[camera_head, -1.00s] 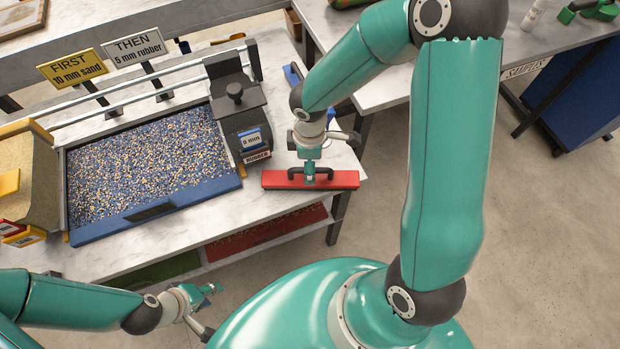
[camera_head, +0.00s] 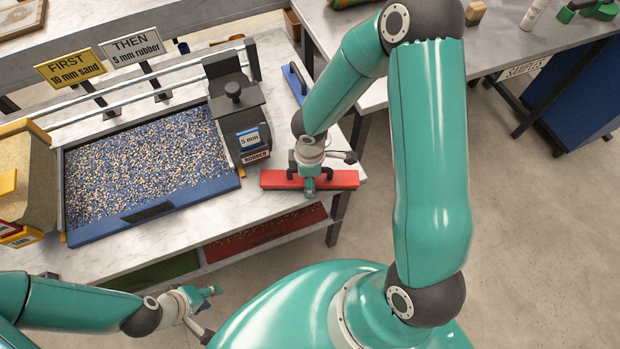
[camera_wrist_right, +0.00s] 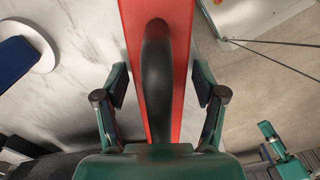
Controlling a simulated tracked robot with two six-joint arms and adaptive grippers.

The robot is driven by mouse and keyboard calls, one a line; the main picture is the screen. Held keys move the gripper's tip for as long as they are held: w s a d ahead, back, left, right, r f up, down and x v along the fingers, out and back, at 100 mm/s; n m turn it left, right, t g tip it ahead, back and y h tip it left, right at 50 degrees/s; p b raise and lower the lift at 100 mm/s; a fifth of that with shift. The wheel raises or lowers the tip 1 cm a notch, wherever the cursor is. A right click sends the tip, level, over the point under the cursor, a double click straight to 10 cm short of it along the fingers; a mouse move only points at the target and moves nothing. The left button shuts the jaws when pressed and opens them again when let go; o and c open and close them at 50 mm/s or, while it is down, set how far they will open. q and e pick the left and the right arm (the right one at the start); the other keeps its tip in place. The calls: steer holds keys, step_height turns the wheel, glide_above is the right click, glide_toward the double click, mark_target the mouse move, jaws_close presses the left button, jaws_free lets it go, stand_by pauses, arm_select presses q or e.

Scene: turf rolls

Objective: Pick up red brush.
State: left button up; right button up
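The red brush (camera_head: 342,180) lies flat on the right end of the marble-topped table, its black handle (camera_wrist_right: 157,70) upward. My right gripper (camera_head: 310,188) is directly over the middle of the brush and partly hides the handle. In the right wrist view my right gripper (camera_wrist_right: 161,84) is open, one finger on each side of the handle, with a gap on both sides. My left gripper (camera_head: 208,291) is open and empty, low in front of the table and away from the brush.
A second table (camera_head: 400,88) is at the back right. Open floor lies right of the brush.

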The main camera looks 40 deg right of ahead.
steer(key=c, duration=1)
steer(key=shift+r, duration=0.1)
